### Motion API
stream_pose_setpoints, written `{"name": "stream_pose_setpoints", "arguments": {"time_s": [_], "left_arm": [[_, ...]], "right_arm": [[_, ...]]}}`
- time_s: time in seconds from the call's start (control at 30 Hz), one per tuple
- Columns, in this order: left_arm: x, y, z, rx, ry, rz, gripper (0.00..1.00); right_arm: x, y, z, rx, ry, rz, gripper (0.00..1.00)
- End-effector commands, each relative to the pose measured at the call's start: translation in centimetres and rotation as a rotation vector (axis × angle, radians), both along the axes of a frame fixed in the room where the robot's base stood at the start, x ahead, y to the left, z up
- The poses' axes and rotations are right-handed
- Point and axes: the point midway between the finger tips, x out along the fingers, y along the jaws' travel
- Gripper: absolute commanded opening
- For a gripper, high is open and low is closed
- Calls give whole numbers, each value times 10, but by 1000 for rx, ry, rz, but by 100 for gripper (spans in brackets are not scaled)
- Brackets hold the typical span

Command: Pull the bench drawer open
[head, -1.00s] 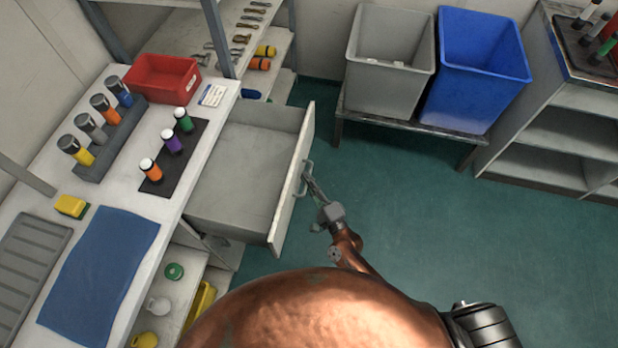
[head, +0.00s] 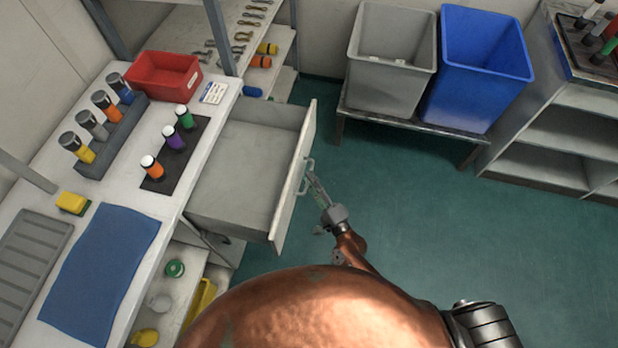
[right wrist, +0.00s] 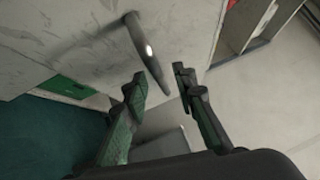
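The bench drawer (head: 240,185) stands pulled well out from under the bench top, and its inside looks empty. Its pale front panel (head: 293,180) carries a grey bar handle (head: 306,176). My right gripper (head: 314,178) is just outside the handle on the floor side. In the right wrist view the handle (right wrist: 147,52) shows ahead of the two dark fingertips (right wrist: 160,80), which are apart with nothing held between them. The fingers look open and a little clear of the bar. My left gripper is not in view.
The bench top (head: 195,215) holds a red bin (head: 163,76), several bottles and a blue mat (head: 100,272). A grey bin (head: 388,75) and a blue bin (head: 482,70) stand on a low stand at the back. The green floor (head: 420,220) right of the drawer is clear.

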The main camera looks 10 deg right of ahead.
Motion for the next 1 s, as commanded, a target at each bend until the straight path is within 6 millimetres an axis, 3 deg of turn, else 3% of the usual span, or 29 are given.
{"name": "stream_pose_setpoints", "arguments": {"time_s": [0.3,0.5,1.0], "left_arm": [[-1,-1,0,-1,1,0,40],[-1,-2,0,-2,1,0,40],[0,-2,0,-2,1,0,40]], "right_arm": [[-62,-23,-11,-4,4,1,25],[-89,-32,-14,-2,4,2,25],[-97,-35,-15,-2,1,1,25]]}}
